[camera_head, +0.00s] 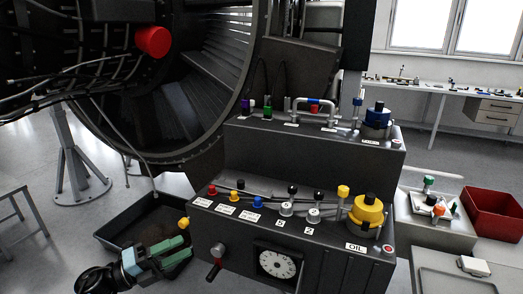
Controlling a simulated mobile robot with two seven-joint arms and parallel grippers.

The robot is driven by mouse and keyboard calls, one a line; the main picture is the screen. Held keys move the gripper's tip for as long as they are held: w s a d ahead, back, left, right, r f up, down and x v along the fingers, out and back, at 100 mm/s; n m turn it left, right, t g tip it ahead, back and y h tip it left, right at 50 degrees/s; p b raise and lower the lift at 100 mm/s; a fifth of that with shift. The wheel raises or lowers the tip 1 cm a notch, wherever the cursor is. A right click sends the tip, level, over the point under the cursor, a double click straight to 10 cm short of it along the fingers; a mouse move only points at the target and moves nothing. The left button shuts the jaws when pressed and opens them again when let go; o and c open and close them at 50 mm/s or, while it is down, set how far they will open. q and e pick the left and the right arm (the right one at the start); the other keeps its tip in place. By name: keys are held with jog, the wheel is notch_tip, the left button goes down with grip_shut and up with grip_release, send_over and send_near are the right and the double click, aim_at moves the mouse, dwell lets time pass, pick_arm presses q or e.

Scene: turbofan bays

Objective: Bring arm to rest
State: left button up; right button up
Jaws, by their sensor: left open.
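My left gripper (183,250), with green fingers, is at the lower left of the head view. It is open, and I see nothing between its fingers. It is in front of a black tray (112,238) and left of the dark control console (330,240). A small yellow knob (184,222) shows just above the fingers, apart from them as far as I can tell. My right gripper is not in view.
The console carries coloured knobs, a yellow OIL cap (367,212), a dial (278,264) and a blue cap (377,117) on its upper step. A large turbofan (190,90) stands behind. A red bin (493,211) is at right. Floor at far left is partly open.

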pick_arm(q)
jog(key=w+a+r+n+t+y, duration=0.3)
jog(key=w+a+n+t+y, duration=0.35)
jog(key=n+t, duration=0.45)
jog(key=w+a+f+n+g+y, duration=0.4)
jog(key=a+f+n+y, duration=0.9)
jog(key=n, duration=0.6)
jog(key=s+d+f+g+h, duration=0.1)
jog(key=s+d+f+g, duration=0.1)
jog(key=s+d+f, duration=0.45)
jog(key=s+d+f+g, duration=0.2)
jog(key=s+d+f, duration=0.2)
jog(key=s+f, duration=0.55)
jog(key=s+d+f+g, duration=0.1)
jog(key=s+d, duration=0.2)
jog(key=s, duration=0.7)
jog(key=s+d+f+n+g+h, duration=0.1)
jog(key=s+d, duration=0.2)
jog(key=s, duration=0.7)
jog(key=s+d+f+g+h, duration=0.1)
jog(key=s+d, duration=0.2)
jog(key=s, duration=0.6)
jog(key=shift+s+f, duration=0.15)
jog(key=shift+s, duration=0.25)
